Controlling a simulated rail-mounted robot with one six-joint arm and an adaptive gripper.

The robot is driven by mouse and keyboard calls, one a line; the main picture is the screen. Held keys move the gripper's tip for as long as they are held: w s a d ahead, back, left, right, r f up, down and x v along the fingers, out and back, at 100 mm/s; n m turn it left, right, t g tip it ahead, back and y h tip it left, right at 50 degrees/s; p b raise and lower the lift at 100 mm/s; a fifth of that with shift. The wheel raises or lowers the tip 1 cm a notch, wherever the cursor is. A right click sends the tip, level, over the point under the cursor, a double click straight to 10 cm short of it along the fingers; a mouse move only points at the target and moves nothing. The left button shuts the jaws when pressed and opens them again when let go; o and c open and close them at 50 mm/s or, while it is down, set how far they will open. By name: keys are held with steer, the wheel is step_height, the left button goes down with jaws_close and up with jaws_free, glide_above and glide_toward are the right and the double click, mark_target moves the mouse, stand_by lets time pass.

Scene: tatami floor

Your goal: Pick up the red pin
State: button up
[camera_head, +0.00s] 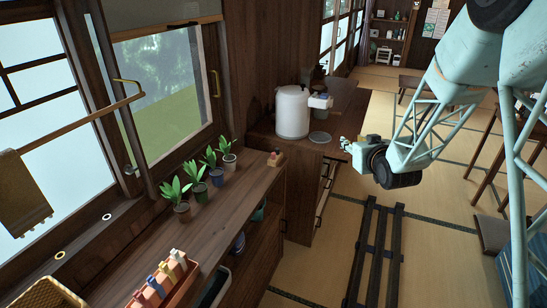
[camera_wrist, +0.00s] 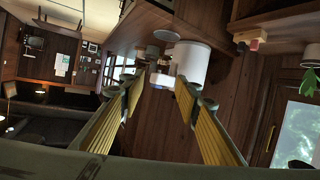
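A terracotta-coloured box (camera_head: 178,296) stands on the near end of the wooden counter. Several upright pins in red, blue, yellow and pale tones stand in it. My gripper (camera_head: 345,146) is far from the box, in the air to the right of the counter. In the wrist view my gripper (camera_wrist: 164,82) has its two yellow-ribbed fingers spread apart with nothing held between them. The box of pins is not visible in the wrist view.
Several potted plants (camera_head: 201,182) line the counter by the window. A small block with a red part (camera_head: 275,158) sits at its far end. A white cylinder (camera_head: 292,112) stands on the farther cabinet. Dark rails (camera_head: 375,250) lie on the tatami. A wicker basket (camera_head: 40,293) is at lower left.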

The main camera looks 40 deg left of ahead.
steer(key=s+a+f+n+g+y, duration=0.1)
steer(key=s+a+f+y, duration=0.2)
steer(key=s+a+f, duration=0.3)
steer(key=s+a+f+n+g+y+p, duration=0.1)
steer(key=s+a+f+n+y, duration=0.1)
steer(key=s+a+f, duration=0.4)
steer(key=a+f+y, duration=0.1)
steer(key=a+f, duration=0.4)
steer(key=a, duration=0.2)
steer(key=shift+s+a+f, duration=0.35)
steer(key=shift+s, duration=0.05)
steer(key=shift+a, duration=0.15)
steer(key=b, duration=0.1)
glide_toward(274, 155)
steer(key=shift+x, duration=1.85)
steer(key=shift+w+f, duration=0.15)
steer(key=shift+f, duration=0.05)
steer(key=shift+b+x, duration=0.7)
steer(key=shift+x, duration=1.8)
steer(key=c, duration=0.8)
